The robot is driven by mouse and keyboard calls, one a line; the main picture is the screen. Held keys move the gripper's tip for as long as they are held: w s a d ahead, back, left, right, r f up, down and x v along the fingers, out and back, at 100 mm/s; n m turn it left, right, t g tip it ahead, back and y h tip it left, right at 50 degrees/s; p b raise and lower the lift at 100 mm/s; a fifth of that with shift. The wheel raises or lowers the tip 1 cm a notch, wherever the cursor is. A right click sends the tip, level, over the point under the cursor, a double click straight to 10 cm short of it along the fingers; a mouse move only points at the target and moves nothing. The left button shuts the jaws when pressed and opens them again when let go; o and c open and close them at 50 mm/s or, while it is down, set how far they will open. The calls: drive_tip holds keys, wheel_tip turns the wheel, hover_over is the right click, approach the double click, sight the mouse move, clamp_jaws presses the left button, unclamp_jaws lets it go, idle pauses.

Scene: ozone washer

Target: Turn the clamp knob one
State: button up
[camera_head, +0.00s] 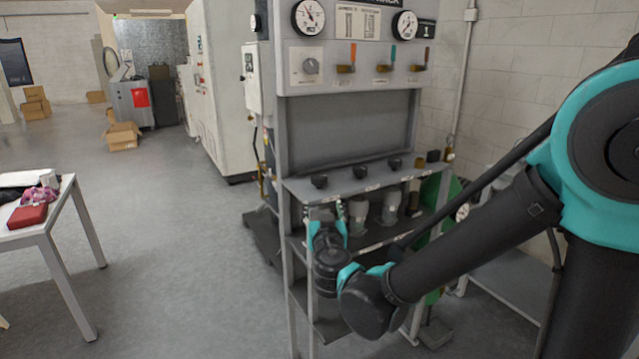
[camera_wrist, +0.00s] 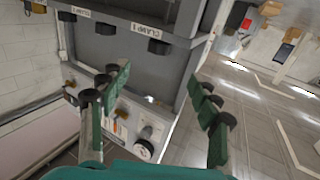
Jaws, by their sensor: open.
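In the head view, three dark knobs sit in a row along the grey shelf front. The leftmost (camera_head: 319,181) appears to be clamp knob one. In the wrist view, a dark knob (camera_wrist: 158,46) beside a label that seems to read CLAMP 1 lies beyond my fingertips, roughly centred between them. My gripper (camera_wrist: 157,82) is open and empty, its fingers spread wide. In the head view, my gripper (camera_head: 326,214) is at the left end of the shelf, just below the leftmost knob. I see no contact with the knob.
Another clamp knob (camera_wrist: 105,28) is to the left in the wrist view. Below the knobs, pale cylinders (camera_head: 357,217) stand on the lower shelf. Gauges (camera_head: 308,17) and small levers (camera_head: 346,68) are on the upper panel. A white table (camera_head: 62,218) stands far left, with open floor between.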

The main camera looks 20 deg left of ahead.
sight(325, 183)
drive_tip(key=x, duration=1.7)
drive_tip(key=shift+a, duration=0.1)
drive_tip(key=shift+c, duration=0.3)
drive_tip(key=c, duration=1.1)
drive_tip(key=shift+w+n+g+y, duration=0.1)
drive_tip(key=shift+n+g+y, duration=0.25)
drive_tip(key=shift+y, duration=0.25)
drive_tip(key=n+g+y, duration=0.2)
drive_tip(key=y, duration=0.1)
drive_tip(key=n+g+y, duration=0.1)
drive_tip(key=shift+w+d+n+y, duration=0.1)
drive_tip(key=shift+d+n+y, duration=0.15)
drive_tip(key=shift+n+y, duration=0.1)
drive_tip(key=n+g+y, duration=0.2)
drive_tip(key=g, duration=0.1)
drive_tip(key=n+g+y, duration=0.2)
drive_tip(key=g, duration=0.1)
drive_tip(key=shift+n+g, duration=0.25)
drive_tip(key=shift+n, duration=0.15)
drive_tip(key=shift+a+g, duration=0.1)
drive_tip(key=shift+g, duration=0.2)
